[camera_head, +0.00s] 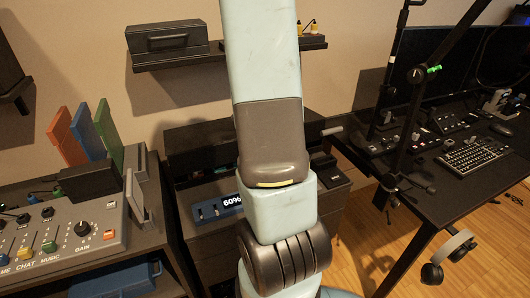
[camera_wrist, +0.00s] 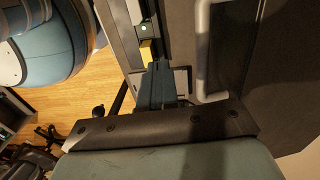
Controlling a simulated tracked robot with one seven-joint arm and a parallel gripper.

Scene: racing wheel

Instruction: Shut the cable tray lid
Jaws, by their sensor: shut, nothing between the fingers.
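A dark panel stands raised at the back of the dark cabinet, behind my arm (camera_head: 205,142); it appears to be the cable tray lid, though my arm hides its middle. A pale rod end (camera_head: 332,130) sticks out at its right. In the wrist view a large dark panel (camera_wrist: 232,60) fills the right side, with a pale bar handle (camera_wrist: 202,50) along it. My gripper (camera_wrist: 157,72) is shut and empty, its fingers left of the bar and apart from it in the picture. A small yellow piece (camera_wrist: 147,50) shows by the fingertips. The head view hides my gripper behind the arm.
A blue unit reading 60% (camera_head: 232,202) sits on the cabinet. A mixer console (camera_head: 62,245) stands at left, with several upright coloured books (camera_head: 82,130) behind. A black desk (camera_head: 440,165) with keyboard (camera_head: 472,155) and a boom arm stands at right. Wall shelves (camera_head: 165,55) hang above.

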